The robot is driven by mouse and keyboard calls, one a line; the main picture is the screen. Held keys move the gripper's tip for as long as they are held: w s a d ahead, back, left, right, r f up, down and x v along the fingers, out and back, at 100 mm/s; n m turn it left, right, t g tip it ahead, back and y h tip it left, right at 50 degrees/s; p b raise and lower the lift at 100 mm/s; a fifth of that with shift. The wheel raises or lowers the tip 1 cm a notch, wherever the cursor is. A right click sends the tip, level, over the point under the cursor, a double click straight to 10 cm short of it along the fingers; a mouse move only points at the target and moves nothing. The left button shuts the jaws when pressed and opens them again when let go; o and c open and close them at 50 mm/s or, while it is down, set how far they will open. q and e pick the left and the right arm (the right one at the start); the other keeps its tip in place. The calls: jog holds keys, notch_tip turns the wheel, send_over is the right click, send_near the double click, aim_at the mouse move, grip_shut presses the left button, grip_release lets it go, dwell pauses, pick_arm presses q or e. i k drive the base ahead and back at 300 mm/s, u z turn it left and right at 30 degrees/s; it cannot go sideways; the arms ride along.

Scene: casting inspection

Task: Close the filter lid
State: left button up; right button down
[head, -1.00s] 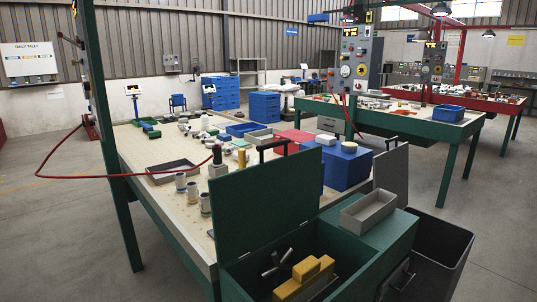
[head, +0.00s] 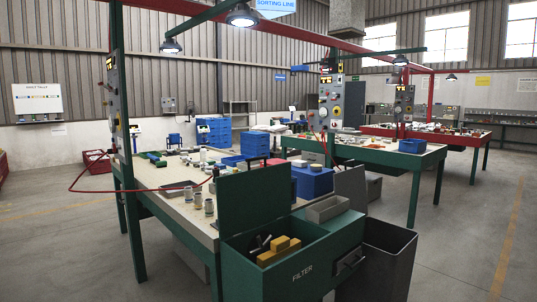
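The green filter box (head: 310,268), marked FILTER on its front, stands at the near corner of the workbench in the head view. Its green lid (head: 255,200) is open and stands roughly upright at the box's left rear side. Yellow blocks (head: 278,252) and a dark object with several arms lie inside the open compartment. Neither of my grippers is in the view.
A grey tray (head: 327,208) sits on the box's right top part. A dark bin (head: 385,260) stands beside the box on the right. The workbench (head: 160,178) behind holds several small parts. The floor at right is open.

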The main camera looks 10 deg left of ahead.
aim_at(247, 200)
jog(key=u, duration=0.75)
jog(key=i, duration=0.7)
jog(key=u, duration=0.65)
